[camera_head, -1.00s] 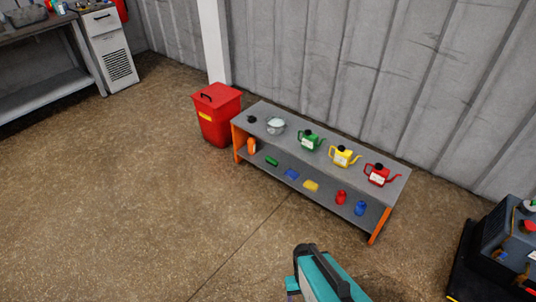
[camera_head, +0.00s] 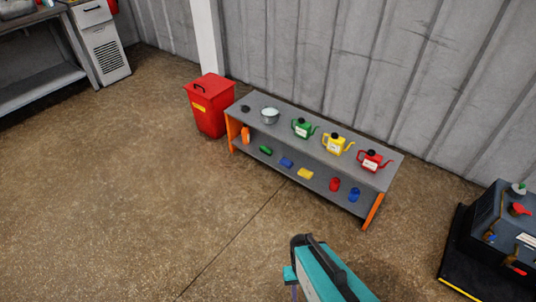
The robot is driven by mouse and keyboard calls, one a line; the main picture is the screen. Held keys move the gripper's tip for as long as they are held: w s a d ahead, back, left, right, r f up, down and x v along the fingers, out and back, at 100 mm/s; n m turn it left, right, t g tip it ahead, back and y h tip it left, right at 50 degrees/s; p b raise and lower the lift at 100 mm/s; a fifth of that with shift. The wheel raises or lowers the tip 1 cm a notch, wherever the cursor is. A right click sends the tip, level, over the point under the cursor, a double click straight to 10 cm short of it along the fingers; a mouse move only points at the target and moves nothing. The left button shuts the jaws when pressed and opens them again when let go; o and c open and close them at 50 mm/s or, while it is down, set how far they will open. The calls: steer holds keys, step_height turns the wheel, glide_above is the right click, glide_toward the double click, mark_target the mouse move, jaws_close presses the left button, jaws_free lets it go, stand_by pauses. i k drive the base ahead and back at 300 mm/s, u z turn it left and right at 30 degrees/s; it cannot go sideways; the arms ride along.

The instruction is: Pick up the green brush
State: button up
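A small green item (camera_head: 265,150), which looks like the green brush, lies on the lower shelf of the grey bench (camera_head: 300,122) with orange ends. It is toward the left end of that shelf, with a blue item (camera_head: 286,162) and a yellow item (camera_head: 304,173) to its right. These are too small to make out in detail. A teal and black part of my own body shows at the bottom of the picture, apart from the bench. My gripper's fingers do not show.
On the bench top stand a metal pot (camera_head: 270,115) and green (camera_head: 303,128), yellow (camera_head: 337,144) and red (camera_head: 374,160) cans. A red bin (camera_head: 208,106) stands at its left end. A dark machine (camera_head: 500,240) is at right. The floor in front is clear.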

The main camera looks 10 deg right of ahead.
mark_target(266, 150)
steer(key=k, duration=0.6)
steer(key=u, duration=0.5)
steer(key=i, duration=1)
steer(key=u, duration=0.65)
steer(key=i, duration=1.85)
steer(key=z, duration=0.2)
